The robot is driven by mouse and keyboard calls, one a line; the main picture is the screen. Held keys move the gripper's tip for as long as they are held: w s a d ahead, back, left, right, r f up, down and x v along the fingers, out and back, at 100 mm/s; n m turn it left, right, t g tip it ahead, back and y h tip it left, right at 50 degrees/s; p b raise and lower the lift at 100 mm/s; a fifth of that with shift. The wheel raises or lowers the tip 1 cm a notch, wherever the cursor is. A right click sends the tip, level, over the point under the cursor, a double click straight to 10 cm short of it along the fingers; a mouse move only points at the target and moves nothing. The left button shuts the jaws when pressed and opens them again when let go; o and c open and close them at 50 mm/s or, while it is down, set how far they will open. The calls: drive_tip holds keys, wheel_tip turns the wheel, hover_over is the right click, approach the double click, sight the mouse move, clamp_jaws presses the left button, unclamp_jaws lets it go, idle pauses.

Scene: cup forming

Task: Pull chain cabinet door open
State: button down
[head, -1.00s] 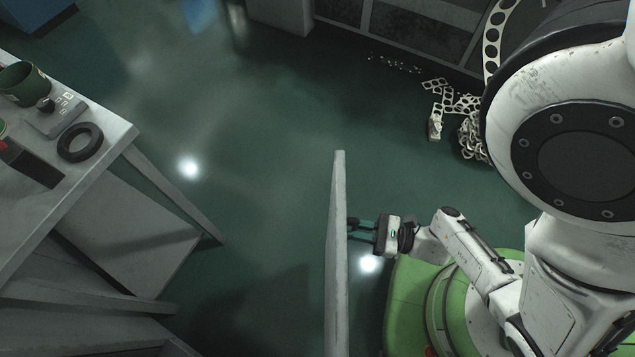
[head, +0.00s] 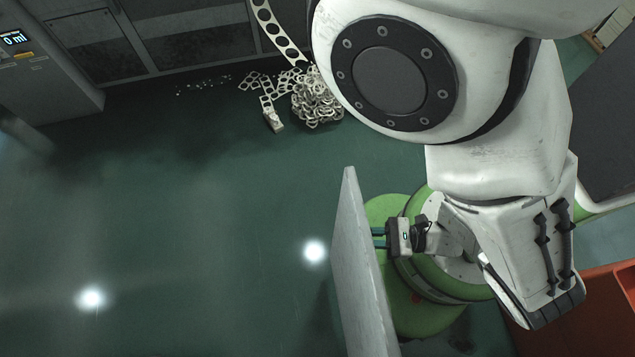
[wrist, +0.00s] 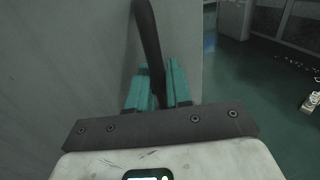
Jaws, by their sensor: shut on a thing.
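The grey cabinet door (head: 358,265) shows nearly edge-on in the head view, standing upright left of my gripper (head: 378,238). In the wrist view the door (wrist: 60,70) fills the left side as a plain grey panel. A dark curved handle (wrist: 149,45) comes down from the top between the teal fingers of my gripper (wrist: 157,90). My gripper is shut on the handle. The handle is hidden in the head view, and so is the rest of the cabinet.
A heap of metal links and punched strip (head: 318,98) lies on the floor beyond the door. A grey machine with a small display (head: 38,70) stands at the upper left. An orange-red object (head: 590,298) is at the lower right. Open green floor (head: 180,220) lies left of the door.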

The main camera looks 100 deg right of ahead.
drive_tip(key=shift+s, duration=0.25)
drive_tip(key=c, duration=1.2)
unclamp_jaws()
